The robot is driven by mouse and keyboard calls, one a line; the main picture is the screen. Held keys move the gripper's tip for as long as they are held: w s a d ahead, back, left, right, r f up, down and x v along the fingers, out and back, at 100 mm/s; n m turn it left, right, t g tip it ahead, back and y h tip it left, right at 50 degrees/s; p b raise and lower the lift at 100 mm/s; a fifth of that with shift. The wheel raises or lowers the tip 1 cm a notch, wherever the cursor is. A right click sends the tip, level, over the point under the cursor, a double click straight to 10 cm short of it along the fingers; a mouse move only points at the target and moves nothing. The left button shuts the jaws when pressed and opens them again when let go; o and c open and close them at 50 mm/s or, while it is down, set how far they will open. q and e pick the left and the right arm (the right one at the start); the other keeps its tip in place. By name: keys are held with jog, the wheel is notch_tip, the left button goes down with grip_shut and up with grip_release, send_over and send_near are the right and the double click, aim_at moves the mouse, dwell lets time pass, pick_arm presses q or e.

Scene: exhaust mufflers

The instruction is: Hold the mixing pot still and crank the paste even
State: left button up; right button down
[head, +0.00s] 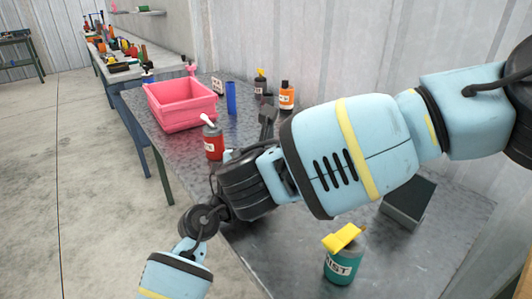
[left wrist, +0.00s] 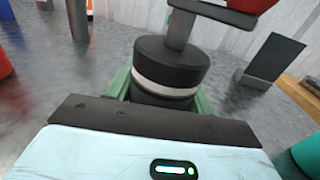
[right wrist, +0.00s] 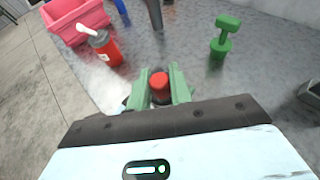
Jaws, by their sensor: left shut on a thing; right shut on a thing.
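In the left wrist view the mixing pot, a black cylinder with a white band (left wrist: 168,72), stands between the green fingers of my left gripper (left wrist: 161,92), which is shut on it. A grey shaft (left wrist: 180,28) rises from its top to a flat crank arm (left wrist: 214,11). A red knob (left wrist: 250,4) shows at the picture's top edge. In the right wrist view the red crank knob (right wrist: 159,80) sits between the green fingers of my right gripper (right wrist: 159,88), which is shut on it. My arm hides the pot in the head view. The paste is not visible.
A red bottle with a white spout (head: 213,143), a pink bin (head: 174,114) and a blue cylinder (head: 231,98) stand at the back left. A green knobbed piece (right wrist: 222,38) stands nearby.

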jog(key=shift+w+a+m+h, duration=0.1)
jog(key=shift+a+m+h, duration=0.15)
jog(key=shift+m+h, duration=1)
jog(key=c, duration=1.3)
grip_release()
jog(key=v, duration=1.2)
jog(key=shift+a+r, duration=0.15)
jog(key=shift+r, duration=0.1)
jog(key=shift+o, duration=0.2)
